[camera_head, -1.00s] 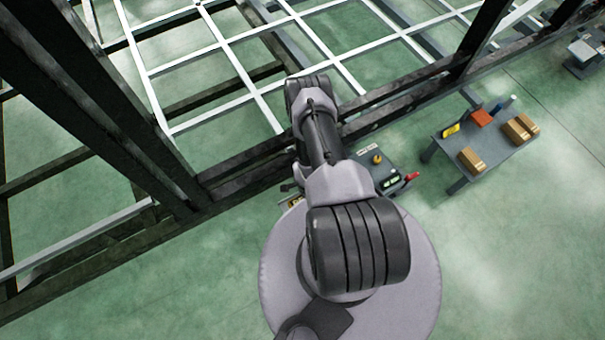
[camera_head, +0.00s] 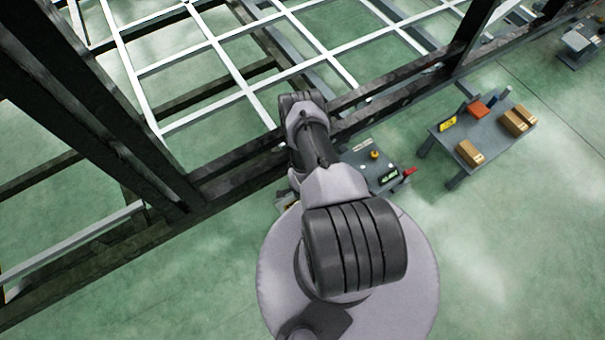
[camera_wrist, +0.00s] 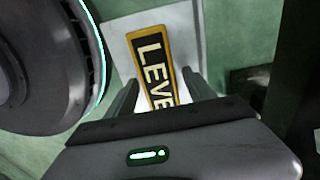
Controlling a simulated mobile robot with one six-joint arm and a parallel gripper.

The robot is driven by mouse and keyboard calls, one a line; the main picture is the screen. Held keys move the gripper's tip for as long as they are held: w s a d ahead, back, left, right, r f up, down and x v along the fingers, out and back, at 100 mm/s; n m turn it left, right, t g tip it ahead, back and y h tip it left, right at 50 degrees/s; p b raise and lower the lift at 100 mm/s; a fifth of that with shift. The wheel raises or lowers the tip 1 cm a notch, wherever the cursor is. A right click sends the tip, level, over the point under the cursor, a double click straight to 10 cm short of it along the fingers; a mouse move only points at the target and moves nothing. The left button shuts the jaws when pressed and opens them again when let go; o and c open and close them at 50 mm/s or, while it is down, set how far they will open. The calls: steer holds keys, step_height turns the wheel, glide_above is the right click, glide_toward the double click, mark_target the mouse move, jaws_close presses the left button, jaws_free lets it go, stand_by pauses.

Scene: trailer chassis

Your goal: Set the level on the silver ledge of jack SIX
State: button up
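In the wrist view the level (camera_wrist: 155,65), a dark bar with a yellow border and pale letters "LEVE", is in front of a pale silver-grey plate (camera_wrist: 117,42). Its near end is hidden behind my gripper body. My gripper (camera_wrist: 158,85) has its two dark fingers apart, one on each side of the level, with a narrow gap showing on both sides. I cannot tell whether the plate is the ledge of jack SIX; no jack number is readable. In the head view my arm hides the gripper.
A dark cylindrical part (camera_wrist: 45,60) fills the left of the wrist view. In the head view a dark chassis beam (camera_head: 400,115) runs beside my arm. A grey table (camera_head: 485,150) with brown boxes stands at the right.

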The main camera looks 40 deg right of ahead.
step_height(320, 180, up, 12)
steer(key=p, duration=0.6)
steer(key=shift+r, duration=0.15)
